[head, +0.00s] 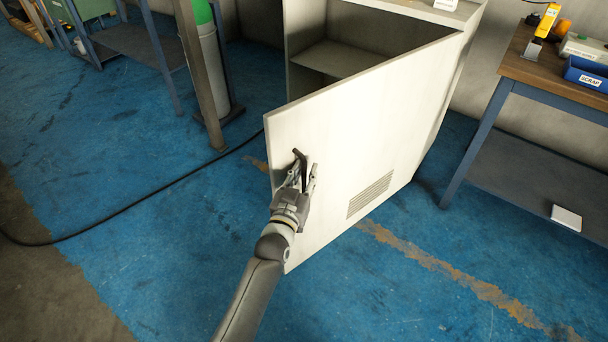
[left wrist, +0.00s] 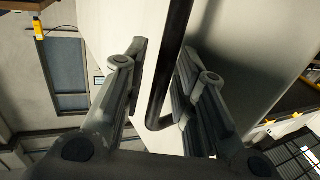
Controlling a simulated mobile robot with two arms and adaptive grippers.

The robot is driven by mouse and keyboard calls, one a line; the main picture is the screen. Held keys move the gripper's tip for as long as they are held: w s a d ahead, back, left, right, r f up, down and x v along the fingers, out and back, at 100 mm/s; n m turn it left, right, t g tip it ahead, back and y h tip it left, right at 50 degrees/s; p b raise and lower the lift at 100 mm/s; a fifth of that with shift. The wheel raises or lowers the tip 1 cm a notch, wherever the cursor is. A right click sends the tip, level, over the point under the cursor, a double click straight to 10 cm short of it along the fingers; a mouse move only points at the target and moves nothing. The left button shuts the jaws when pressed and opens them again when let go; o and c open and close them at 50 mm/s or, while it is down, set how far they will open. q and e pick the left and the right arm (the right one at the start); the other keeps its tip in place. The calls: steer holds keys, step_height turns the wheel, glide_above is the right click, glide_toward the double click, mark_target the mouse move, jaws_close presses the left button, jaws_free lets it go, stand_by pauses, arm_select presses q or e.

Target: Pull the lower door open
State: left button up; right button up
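The lower door (head: 345,140) is a pale panel with a slotted vent, swung well out from the pale cabinet (head: 459,16). Its dark bar handle (head: 301,158) is near the door's free edge. My left gripper (head: 303,178) is at the handle, with one finger on each side of it. In the left wrist view the handle (left wrist: 170,65) runs between the two fingers (left wrist: 160,85), close to the right finger. A pale gap shows between it and the left finger, so the fingers look open around it. My right gripper is not in view.
The cabinet's inside shelf (head: 345,58) shows behind the door. A workbench (head: 550,75) with a blue scrap bin (head: 585,76) stands at right. A brown post (head: 200,70) and a green-topped cylinder (head: 211,60) stand at left. A black cable (head: 130,206) crosses the blue floor.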

arm_select(q)
steer(key=shift+f, duration=0.1)
steer(key=shift+s+a, duration=0.15)
steer(key=shift+s, duration=0.35)
steer(key=v, duration=1.1)
